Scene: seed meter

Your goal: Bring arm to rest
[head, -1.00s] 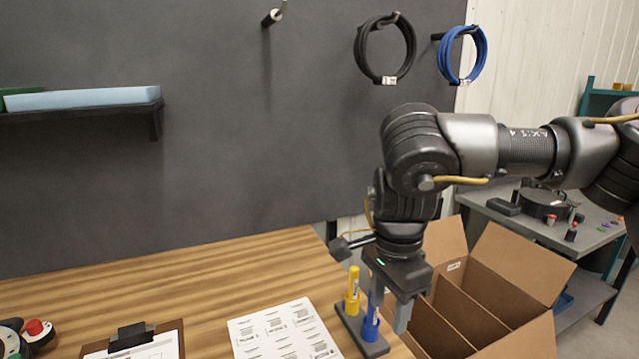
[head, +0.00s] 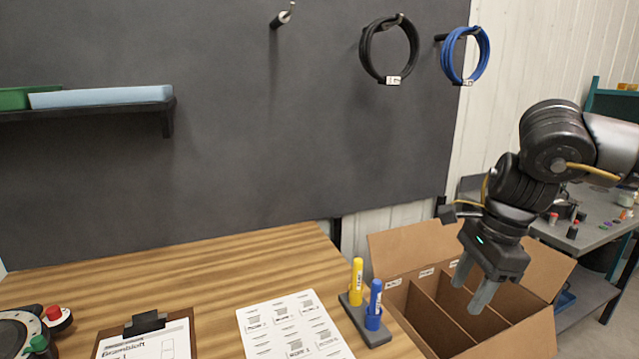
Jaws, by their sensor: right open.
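My right gripper (head: 472,288) is open and empty. Its fingers point down over the open cardboard box (head: 415,243) at the right of the table, to the right of the marker stand. My right arm comes in from the right edge of the head view. My left gripper does not show.
A marker stand (head: 366,328) with a yellow marker (head: 357,282) and a blue marker (head: 375,300) stands at the right edge of the wooden table (head: 200,285). A printed sheet (head: 290,330) and a clipboard (head: 150,340) lie left of it. Cable coils hang on the wall panel.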

